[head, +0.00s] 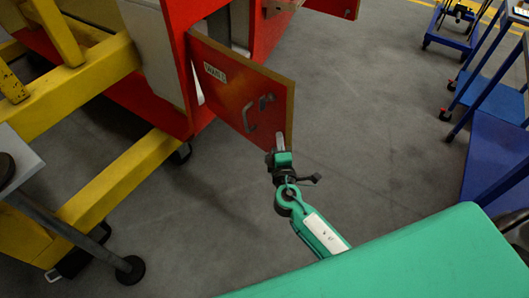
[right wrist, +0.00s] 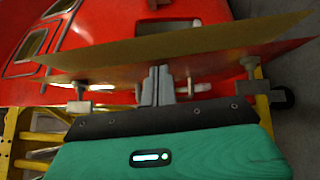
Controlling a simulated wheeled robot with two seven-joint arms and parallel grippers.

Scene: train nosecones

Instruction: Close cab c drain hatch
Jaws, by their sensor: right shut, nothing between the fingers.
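The drain hatch (head: 230,90) is a red panel standing swung out from the red cab body (head: 275,22). It has a small white label, a grey bar handle (head: 248,117), a latch (head: 266,101) and a tan edge on its free side. My right gripper (head: 281,142) is at the lower free corner of the hatch, its fingers shut with nothing between them. My left gripper is not in view.
A yellow frame (head: 125,170) supports the cab on the left. A grey platform with a rod and black foot (head: 130,269) is at lower left. Blue carts (head: 452,30) and blue steps (head: 495,150) stand on the right. The grey floor between is clear.

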